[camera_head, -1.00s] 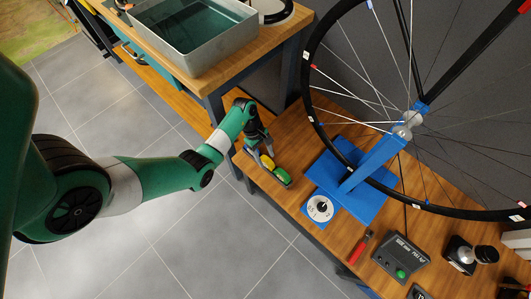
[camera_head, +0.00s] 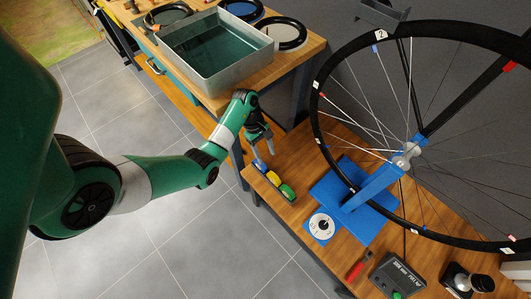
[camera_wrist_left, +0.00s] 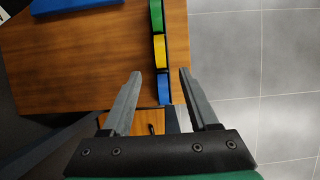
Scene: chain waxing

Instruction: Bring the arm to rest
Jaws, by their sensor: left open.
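My left arm (camera_head: 150,183) comes in from the left in the head view and reaches over the wooden bench. Its gripper (camera_head: 264,153) is open above the far end of a narrow dark holder with blue, yellow and green pieces (camera_head: 273,180). In the left wrist view, the two grey fingers (camera_wrist_left: 160,74) stand wide apart with nothing held between them. The yellow piece (camera_wrist_left: 159,50) and the blue piece (camera_wrist_left: 164,84) show in the gap beyond them. My right gripper is in neither view.
A bicycle wheel (camera_head: 317,104) stands on a blue stand (camera_head: 372,188) to the right. A metal tank of liquid (camera_head: 205,81) sits on the back table. A dial (camera_head: 322,226), red-handled tool (camera_head: 358,268) and control box (camera_head: 396,276) lie nearer. Tiled floor (camera_head: 165,245) is open left.

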